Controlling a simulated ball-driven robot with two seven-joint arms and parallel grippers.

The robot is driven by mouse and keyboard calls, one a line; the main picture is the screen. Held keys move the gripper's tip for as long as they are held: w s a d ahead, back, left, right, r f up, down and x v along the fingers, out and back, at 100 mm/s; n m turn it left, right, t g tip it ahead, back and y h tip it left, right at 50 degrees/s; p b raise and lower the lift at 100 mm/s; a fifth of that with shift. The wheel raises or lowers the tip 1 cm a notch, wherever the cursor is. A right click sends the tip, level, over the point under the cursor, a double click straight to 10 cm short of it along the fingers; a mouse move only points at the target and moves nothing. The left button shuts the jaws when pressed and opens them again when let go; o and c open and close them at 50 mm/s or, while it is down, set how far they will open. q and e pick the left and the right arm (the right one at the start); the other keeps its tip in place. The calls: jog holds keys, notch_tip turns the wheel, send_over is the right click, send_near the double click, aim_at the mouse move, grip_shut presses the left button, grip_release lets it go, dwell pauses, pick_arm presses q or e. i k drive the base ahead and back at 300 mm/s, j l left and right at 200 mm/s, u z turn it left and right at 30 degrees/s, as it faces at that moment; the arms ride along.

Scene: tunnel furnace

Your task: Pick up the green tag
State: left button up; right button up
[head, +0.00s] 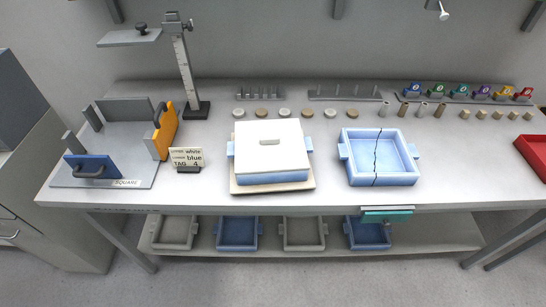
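The green tag (438,89) stands upright in a grey rack (462,98) at the back right of the table. It is second from the left in a row of coloured tags, between a blue tag (414,88) and a teal tag (460,89). A small pale mark shows on its face, too small to read. Neither of my grippers is in view.
Purple (482,91), orange (504,92) and red (525,93) tags share the rack. Small pegs and discs stand before it. A cracked blue tray (381,179), a white-lidded box (268,142) and a card (186,158) occupy the front. A red tray (534,150) is at right.

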aim_at(439, 88)
jog(key=l+u, duration=0.25)
jog(key=l, duration=0.15)
jog(key=l+u, duration=0.25)
jog(key=l, duration=0.15)
jog(key=k, duration=0.6)
jog(key=i+l+u, duration=0.35)
jog(key=l, duration=0.25)
jog(key=i+l+u, duration=0.15)
jog(key=l, duration=0.2)
jog(key=i, duration=0.05)
